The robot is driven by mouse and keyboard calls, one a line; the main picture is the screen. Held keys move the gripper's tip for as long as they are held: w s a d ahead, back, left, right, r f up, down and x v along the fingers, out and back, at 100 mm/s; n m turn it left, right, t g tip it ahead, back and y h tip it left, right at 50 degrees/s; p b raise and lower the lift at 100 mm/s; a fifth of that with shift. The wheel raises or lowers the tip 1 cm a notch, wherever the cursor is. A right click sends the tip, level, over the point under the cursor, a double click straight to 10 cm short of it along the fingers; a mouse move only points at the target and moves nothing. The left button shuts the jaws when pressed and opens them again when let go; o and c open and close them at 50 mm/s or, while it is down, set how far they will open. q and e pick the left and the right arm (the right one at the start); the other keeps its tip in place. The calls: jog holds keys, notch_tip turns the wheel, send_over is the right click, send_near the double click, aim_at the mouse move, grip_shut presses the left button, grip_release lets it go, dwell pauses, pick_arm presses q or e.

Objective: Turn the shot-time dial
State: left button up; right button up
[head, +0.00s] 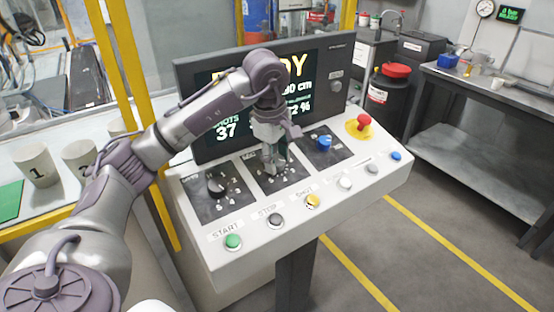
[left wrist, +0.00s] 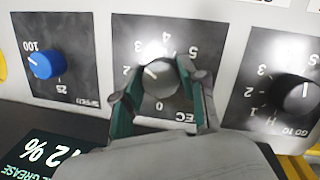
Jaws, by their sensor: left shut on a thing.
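The shot-time dial (left wrist: 160,80) is a round grey knob on the middle dark panel, whose label ends in "EC" and whose scale has several numbers. The wrist picture shows the panel upside down; a pale pointer mark on the knob points to the upper left there. My left gripper (left wrist: 162,92) has its two green-padded fingers on either side of the knob, shut on it. In the head view my left gripper (head: 273,166) reaches down onto the middle panel and hides most of the dial. My right gripper is in neither view.
A black dial (head: 216,188) and a blue dial (head: 323,143) flank the middle one. Several push buttons, including green START (head: 233,242), line the console front (head: 300,222). A red mushroom button (head: 364,121) is at right. The screen (head: 222,108) stands behind, partly covered by my arm.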

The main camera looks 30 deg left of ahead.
pick_arm(q)
jog(key=n+t+b, duration=0.1)
jog(key=n+b, duration=0.2)
jog(key=n, duration=0.3)
jog(key=shift+f+y, duration=0.1)
jog(key=shift+y, duration=0.3)
jog(key=n+t+y+b, duration=0.1)
jog(key=n, duration=0.3)
jog(key=shift+d+n+b, duration=0.1)
jog(key=shift+n+b, duration=0.3)
jog(key=o, duration=1.1)
jog(key=shift+o, duration=0.2)
jog(key=shift+r, duration=0.2)
jog(key=v, duration=1.1)
jog(key=shift+s+r, duration=0.2)
jog(key=shift+r, duration=0.15)
jog(key=shift+f, duration=0.1)
